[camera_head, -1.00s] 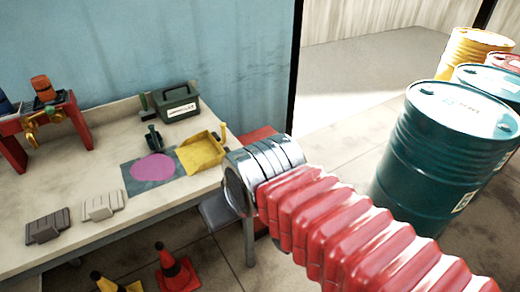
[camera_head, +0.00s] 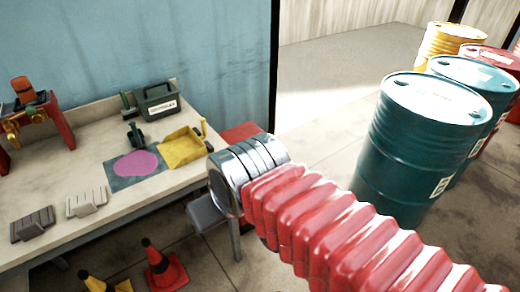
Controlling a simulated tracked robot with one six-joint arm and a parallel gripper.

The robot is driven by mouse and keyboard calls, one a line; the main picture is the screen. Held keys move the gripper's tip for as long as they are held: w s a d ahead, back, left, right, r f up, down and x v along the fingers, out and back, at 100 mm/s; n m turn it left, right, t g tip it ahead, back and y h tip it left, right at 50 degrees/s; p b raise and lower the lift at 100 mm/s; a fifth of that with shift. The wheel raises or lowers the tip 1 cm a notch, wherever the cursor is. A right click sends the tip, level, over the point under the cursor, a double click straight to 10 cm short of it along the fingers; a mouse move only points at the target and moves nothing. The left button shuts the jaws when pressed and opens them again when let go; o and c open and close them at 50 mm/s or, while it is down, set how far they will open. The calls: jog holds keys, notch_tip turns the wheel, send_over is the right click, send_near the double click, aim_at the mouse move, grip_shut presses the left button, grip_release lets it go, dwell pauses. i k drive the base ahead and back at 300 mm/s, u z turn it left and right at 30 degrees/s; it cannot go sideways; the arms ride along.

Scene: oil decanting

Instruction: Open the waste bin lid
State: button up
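A flat red surface (camera_head: 243,132) shows at the right end of the workbench, partly hidden by my arm. It may be the waste bin's lid, but I cannot tell for sure. Whether it is open or shut is unclear. My arm, with red ribbed bellows and a chrome ring, reaches in from the lower right and ends in front of the bench's right end. My gripper's fingers do not show beyond the chrome ring.
The workbench (camera_head: 90,195) holds a yellow dustpan (camera_head: 180,150), a dark green box (camera_head: 160,101) and a mat with a pink spot (camera_head: 135,164). Traffic cones (camera_head: 165,268) stand on the floor in front. Drums (camera_head: 425,140) stand on the right. A grey object (camera_head: 205,214) sits below the bench end.

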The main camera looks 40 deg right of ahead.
aim_at(240, 132)
jog(key=k, duration=1.15)
jog(key=z, duration=0.6)
jog(key=i, duration=0.9)
jog(key=z, duration=0.4)
jog(key=i, duration=0.85)
jog(key=u, duration=0.7)
jog(key=i, duration=0.55)
jog(key=u, duration=0.4)
